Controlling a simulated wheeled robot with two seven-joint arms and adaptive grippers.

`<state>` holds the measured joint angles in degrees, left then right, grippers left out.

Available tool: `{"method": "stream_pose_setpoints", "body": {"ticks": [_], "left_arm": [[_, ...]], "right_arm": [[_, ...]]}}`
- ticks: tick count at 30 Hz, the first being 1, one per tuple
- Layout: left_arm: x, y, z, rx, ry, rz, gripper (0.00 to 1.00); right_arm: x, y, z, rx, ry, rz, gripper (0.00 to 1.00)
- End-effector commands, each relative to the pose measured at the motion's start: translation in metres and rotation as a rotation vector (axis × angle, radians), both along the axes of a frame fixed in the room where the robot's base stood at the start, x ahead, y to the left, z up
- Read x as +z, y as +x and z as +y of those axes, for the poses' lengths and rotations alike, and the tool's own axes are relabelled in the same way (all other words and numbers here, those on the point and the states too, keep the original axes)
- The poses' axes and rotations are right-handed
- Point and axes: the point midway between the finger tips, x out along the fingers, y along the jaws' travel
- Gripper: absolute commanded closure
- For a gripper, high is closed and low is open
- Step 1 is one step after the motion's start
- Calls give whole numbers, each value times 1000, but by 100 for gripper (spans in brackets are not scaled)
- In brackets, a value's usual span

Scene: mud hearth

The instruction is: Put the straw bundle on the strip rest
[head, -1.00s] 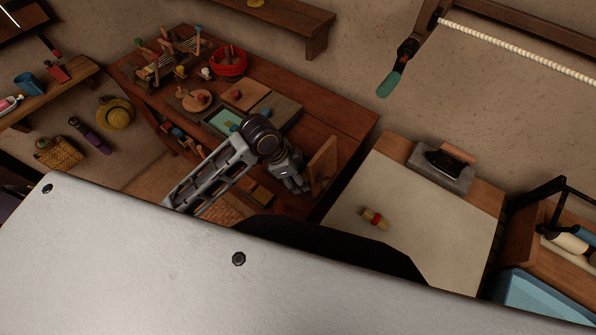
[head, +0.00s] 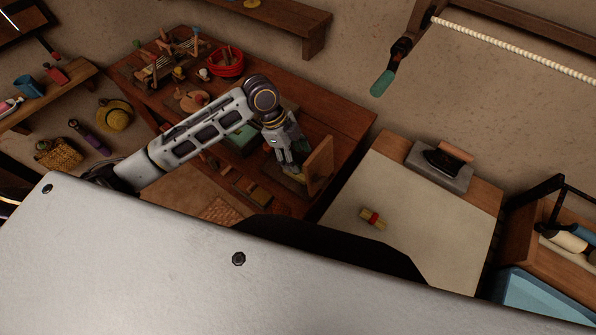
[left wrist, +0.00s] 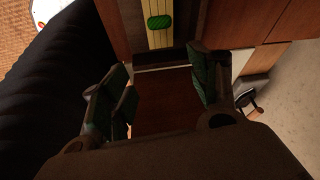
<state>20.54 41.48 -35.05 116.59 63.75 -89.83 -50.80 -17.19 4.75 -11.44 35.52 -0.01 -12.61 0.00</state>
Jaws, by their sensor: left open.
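A pale straw bundle with a red band (head: 372,218) lies on the pale cloth-topped table (head: 425,235). In the left wrist view a yellow striped piece with a green band (left wrist: 160,22), which looks like another straw bundle, lies beyond the fingers. My left gripper (head: 288,165) is over the right end of the wooden bench, beside an upright wooden board (head: 318,165). In the left wrist view its fingers (left wrist: 165,90) are apart with nothing between them. I cannot tell which piece is the strip rest. My right gripper is not in view.
An iron (head: 443,160) rests on a grey plate at the cloth table's back. The cloth around the red-banded bundle is clear. A blue bin (head: 530,297) stands at lower right.

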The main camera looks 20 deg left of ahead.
Motion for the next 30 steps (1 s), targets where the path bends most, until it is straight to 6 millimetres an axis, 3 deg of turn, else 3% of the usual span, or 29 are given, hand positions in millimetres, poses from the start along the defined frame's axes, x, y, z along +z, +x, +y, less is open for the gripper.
{"method": "stream_pose_setpoints", "body": {"ticks": [9,15,30], "left_arm": [[23,21,36,-136,9,14,39],[34,28,51,-183,1,22,39],[35,29,53,-192,-2,25,39]], "right_arm": [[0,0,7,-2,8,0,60],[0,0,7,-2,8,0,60],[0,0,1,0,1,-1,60]]}}
